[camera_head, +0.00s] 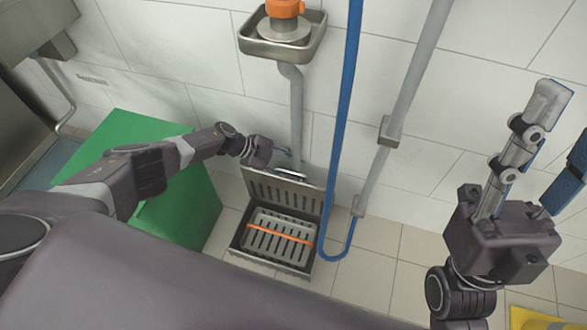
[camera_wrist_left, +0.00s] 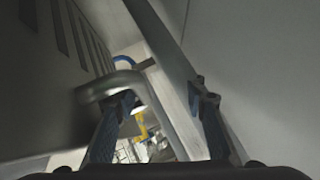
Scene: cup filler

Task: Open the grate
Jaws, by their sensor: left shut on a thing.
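The slotted metal grate (camera_head: 284,197) stands raised, tilted up at the back edge of the floor drain (camera_head: 236,243). In the left wrist view its slotted face (camera_wrist_left: 50,75) fills the left side, with a bent metal handle (camera_wrist_left: 112,88) near the left finger. My left gripper (camera_head: 285,153) is at the grate's upper edge; in the wrist view its fingers (camera_wrist_left: 160,125) are on either side of the handle and a metal edge, shut on the handle. Exact contact is partly hidden. My right gripper (camera_head: 550,140) is open and empty, pointing up, far right of the grate.
A slotted basket (camera_head: 262,246) with an orange handle (camera_head: 279,232) sits inside the drain. A green box (camera_head: 203,216) stands left. A blue hose (camera_head: 341,130) and grey pipe (camera_head: 408,90) run right of the drain.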

